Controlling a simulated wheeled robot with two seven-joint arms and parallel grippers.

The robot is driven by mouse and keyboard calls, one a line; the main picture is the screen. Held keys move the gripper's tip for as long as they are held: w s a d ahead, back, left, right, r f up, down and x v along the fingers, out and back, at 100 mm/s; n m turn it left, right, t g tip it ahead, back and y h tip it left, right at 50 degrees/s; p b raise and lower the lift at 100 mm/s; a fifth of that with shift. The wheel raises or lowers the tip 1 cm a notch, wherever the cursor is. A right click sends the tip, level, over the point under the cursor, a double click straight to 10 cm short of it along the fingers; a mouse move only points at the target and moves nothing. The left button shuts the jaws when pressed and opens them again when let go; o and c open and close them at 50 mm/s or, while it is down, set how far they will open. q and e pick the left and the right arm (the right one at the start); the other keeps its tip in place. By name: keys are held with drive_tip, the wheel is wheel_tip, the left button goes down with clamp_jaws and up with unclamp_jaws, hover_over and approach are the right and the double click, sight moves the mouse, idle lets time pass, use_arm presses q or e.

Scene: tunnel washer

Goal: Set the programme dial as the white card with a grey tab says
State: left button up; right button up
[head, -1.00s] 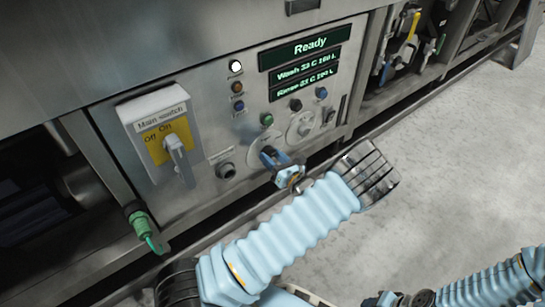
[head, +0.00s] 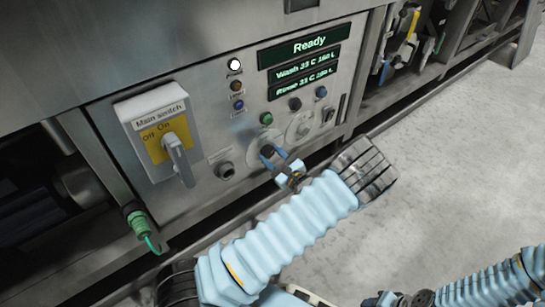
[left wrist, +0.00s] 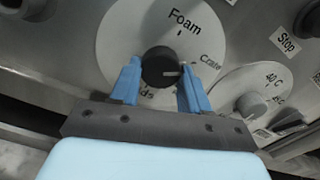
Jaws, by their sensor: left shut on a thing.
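The programme dial (left wrist: 162,66) is a dark round knob on a pale disc in the left wrist view. "Foam" stands above it, "Crate" to its right, and a partly hidden word ending in "ds" below. The knob's white mark points right, a little below "Crate". My left gripper (left wrist: 160,85) is shut on the knob, one blue finger on each side. In the head view the left gripper (head: 279,160) is at the panel's lower part and largely covers this dial. I see no white card with a grey tab.
A temperature dial (left wrist: 252,104) with "40 C" sits close at right, and a "Stop" label (left wrist: 286,40) above it. The display (head: 305,65) reads "Ready". The main switch (head: 160,140) stands out from the panel at left. Open floor lies at right.

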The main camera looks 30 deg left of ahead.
use_arm(q)
drive_tip(key=shift+f, duration=0.1)
idle(0.3)
drive_tip(key=o, duration=1.1)
drive_tip(key=shift+c, duration=0.2)
drive_tip(key=p+v, duration=0.1)
drive_tip(key=v, duration=1.3)
